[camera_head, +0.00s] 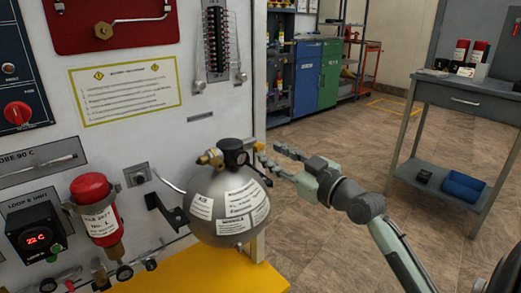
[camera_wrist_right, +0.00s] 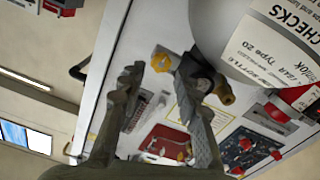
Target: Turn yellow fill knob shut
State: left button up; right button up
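The yellow fill knob (camera_head: 259,147) sits on the right side of the black valve and gauge (camera_head: 234,155) on top of a grey metal sphere (camera_head: 228,205) with white labels. My right gripper (camera_head: 272,157) is open, with its fingertips just to the right of the knob. In the right wrist view the knob (camera_wrist_right: 162,60) shows between and just beyond the two spread fingertips (camera_wrist_right: 160,82). I cannot tell whether either finger touches it. A brass fitting (camera_head: 210,158) sits on the valve's other side. My left gripper is not in view.
The white panel (camera_head: 150,120) stands behind and left of the sphere, with a red cylinder (camera_head: 95,208) mounted on it. A yellow ledge (camera_head: 215,272) runs below. A grey side table (camera_head: 465,98) stands at the right. Open floor lies between.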

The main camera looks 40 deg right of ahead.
aim_at(261, 149)
jog(key=shift+w+a+f, duration=0.1)
jog(key=shift+w, duration=1.05)
jog(key=shift+w+a, duration=0.1)
jog(key=shift+w, duration=1)
jog(key=shift+c, duration=0.4)
grip_shut()
